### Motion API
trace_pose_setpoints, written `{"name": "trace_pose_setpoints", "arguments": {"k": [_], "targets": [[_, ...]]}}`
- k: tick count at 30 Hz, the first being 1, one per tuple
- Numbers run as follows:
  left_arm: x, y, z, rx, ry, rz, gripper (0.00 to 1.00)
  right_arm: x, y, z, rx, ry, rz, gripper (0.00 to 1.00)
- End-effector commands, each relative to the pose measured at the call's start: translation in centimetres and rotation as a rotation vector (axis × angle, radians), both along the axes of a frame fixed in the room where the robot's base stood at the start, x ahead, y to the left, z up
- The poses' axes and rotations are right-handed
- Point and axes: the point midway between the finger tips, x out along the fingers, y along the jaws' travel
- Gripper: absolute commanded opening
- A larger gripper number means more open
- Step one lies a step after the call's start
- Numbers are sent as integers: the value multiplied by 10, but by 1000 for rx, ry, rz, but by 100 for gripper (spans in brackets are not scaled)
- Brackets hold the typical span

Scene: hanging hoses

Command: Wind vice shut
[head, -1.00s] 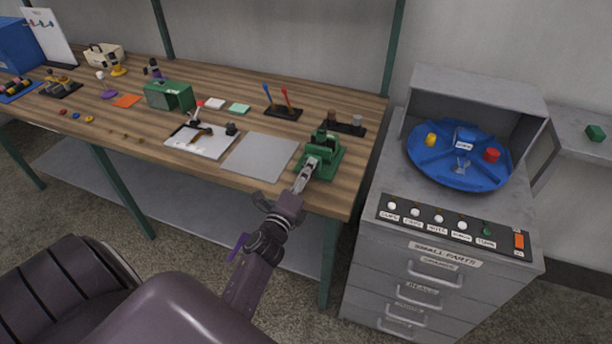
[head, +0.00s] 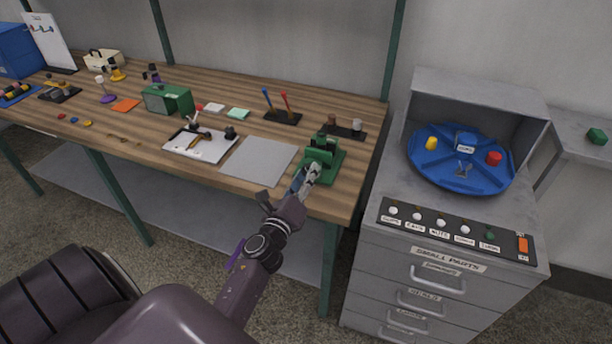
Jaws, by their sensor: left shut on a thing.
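The green vice (head: 322,154) stands at the right end of the wooden bench, near the front edge. My left gripper (head: 311,172) is at the near side of the vice, shut on its handle. The handle is mostly hidden by the fingers. The gap between the vice jaws is too small to tell from here. My right gripper is not in view.
A grey mat (head: 259,160) lies left of the vice, with a white board (head: 200,143) beyond it. A black block with small cylinders (head: 345,130) stands behind the vice. A grey drawer cabinet (head: 440,262) with a blue carousel (head: 462,177) stands to the right.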

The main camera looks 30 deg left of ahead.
Motion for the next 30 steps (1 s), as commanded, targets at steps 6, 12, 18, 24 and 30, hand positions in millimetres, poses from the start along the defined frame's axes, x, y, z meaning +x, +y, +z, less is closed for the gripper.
{"name": "trace_pose_setpoints", "arguments": {"k": [6, 12, 18, 24, 30], "targets": [[0, 0, 0, -1, 0, 1, 33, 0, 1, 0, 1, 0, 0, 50], [0, 0, 0, -2, 0, 0, 50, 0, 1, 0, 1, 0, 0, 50], [0, 0, 0, -2, 0, 0, 50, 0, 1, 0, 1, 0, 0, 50], [-17, -4, -1, -3, 1, 1, 50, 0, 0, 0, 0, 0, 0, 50], [-50, -12, -1, -4, 2, 1, 50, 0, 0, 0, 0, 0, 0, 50]]}}
